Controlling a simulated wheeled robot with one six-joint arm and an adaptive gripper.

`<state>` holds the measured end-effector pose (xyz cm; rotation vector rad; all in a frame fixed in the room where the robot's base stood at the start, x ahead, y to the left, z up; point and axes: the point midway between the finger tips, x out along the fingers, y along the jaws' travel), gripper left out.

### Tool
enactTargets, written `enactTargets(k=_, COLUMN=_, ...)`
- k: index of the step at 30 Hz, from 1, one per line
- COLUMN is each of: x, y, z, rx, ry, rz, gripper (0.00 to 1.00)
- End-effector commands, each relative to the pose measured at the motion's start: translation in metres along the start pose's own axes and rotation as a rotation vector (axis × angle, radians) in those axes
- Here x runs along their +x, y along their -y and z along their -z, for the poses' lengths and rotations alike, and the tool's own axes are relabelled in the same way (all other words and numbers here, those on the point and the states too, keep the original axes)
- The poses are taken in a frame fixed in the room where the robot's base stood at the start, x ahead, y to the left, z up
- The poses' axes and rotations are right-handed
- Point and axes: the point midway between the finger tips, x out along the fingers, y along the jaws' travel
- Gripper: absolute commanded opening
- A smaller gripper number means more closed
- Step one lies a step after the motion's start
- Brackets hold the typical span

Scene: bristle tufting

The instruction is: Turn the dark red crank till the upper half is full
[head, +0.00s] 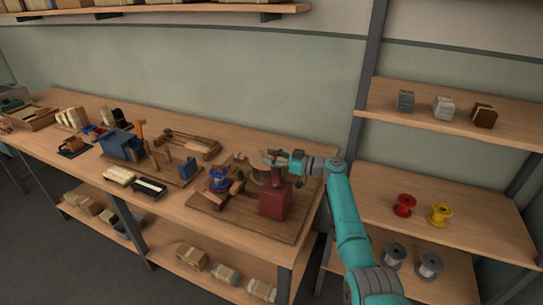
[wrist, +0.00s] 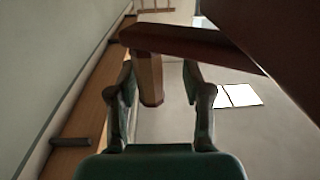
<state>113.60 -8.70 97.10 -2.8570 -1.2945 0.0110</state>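The dark red machine (head: 275,200) stands at the right end of the wooden board on the bench. In the wrist view, its dark red crank arm (wrist: 195,40) crosses the top, with a wooden handle (wrist: 150,80) hanging from it. My gripper (head: 270,158) is above the machine in the head view. In the wrist view its two fingers stand apart on either side of the handle; the handle is nearer the left finger, with a clear gap to the right one. The brush's upper half cannot be made out.
A blue-banded spool (head: 219,179) and wooden parts sit left of the machine. Farther left are a blue box (head: 122,146) and a small blue block (head: 187,168). The shelf unit at right holds red (head: 404,205) and yellow (head: 440,214) spools. A dark post rises behind my arm.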

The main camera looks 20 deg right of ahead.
Motion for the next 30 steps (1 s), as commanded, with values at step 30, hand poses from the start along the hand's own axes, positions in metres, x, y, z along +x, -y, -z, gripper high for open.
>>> enactTargets(k=30, x=-0.115, y=0.000, z=0.002, rx=-0.004, ry=-0.002, rz=-0.003, gripper=0.50)
